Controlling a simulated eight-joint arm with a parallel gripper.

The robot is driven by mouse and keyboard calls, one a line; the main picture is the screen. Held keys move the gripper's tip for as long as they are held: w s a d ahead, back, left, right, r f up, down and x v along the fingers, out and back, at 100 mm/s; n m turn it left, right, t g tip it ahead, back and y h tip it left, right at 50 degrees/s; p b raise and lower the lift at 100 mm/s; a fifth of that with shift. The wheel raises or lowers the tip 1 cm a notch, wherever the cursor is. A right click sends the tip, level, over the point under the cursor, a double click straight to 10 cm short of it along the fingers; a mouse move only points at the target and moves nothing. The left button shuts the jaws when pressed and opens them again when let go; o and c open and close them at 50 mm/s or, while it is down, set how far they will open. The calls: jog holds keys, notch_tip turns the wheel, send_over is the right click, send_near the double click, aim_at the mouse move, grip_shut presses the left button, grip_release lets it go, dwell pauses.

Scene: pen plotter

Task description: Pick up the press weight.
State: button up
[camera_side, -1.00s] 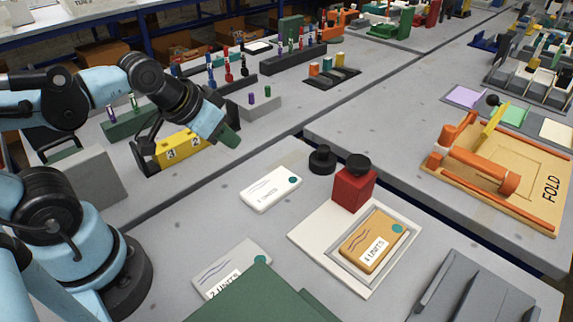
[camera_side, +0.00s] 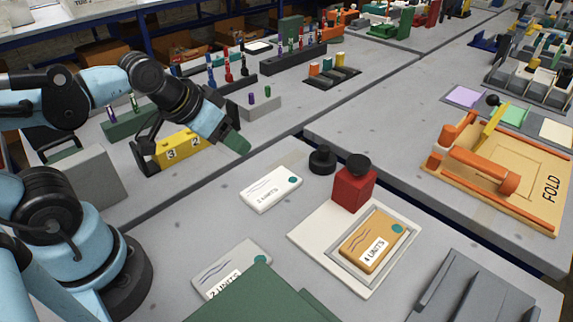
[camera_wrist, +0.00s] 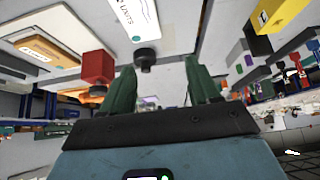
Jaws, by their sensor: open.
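A squat black knobbed cylinder (camera_side: 322,160), which looks like the press weight, stands on the grey table behind the white board. In the wrist view the black cylinder (camera_wrist: 145,60) appears upside down, between and just beyond the fingertips. A red block with a black knob (camera_side: 354,188) stands beside it on the white board's corner; the red block also shows in the wrist view (camera_wrist: 97,66). My gripper (camera_side: 238,145) is open and empty, up in the air to the left of the black cylinder. Its two green fingers are spread in the wrist view (camera_wrist: 160,75).
A tan envelope (camera_side: 372,240) sits in a frame on the white board (camera_side: 318,238). A yellow numbered block (camera_side: 182,149) stands behind my gripper. A table gap runs behind the cylinder.

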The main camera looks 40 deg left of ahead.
jog(key=w+d+m+g+h, duration=0.1)
jog(key=w+m+g+h, duration=0.2)
jog(key=w+m+h, duration=0.7)
jog(key=m+g+h, duration=0.1)
jog(key=m+h, duration=0.1)
jog(key=m, duration=0.2)
send_near(323, 147)
jog(key=shift+a+f+m+g+h, duration=0.1)
jog(key=shift+f+m+g+h, duration=0.25)
jog(key=shift+m, duration=0.45)
jog(key=shift+f, duration=0.2)
jog(key=x, duration=0.6)
jog(key=shift+w+d+f, duration=0.1)
jog(key=shift+w+d, duration=0.05)
jog(key=shift+d, duration=0.1)
jog(key=shift+w+x, duration=0.2)
jog(key=shift+x, duration=2.5)
jog(key=shift+r, duration=0.25)
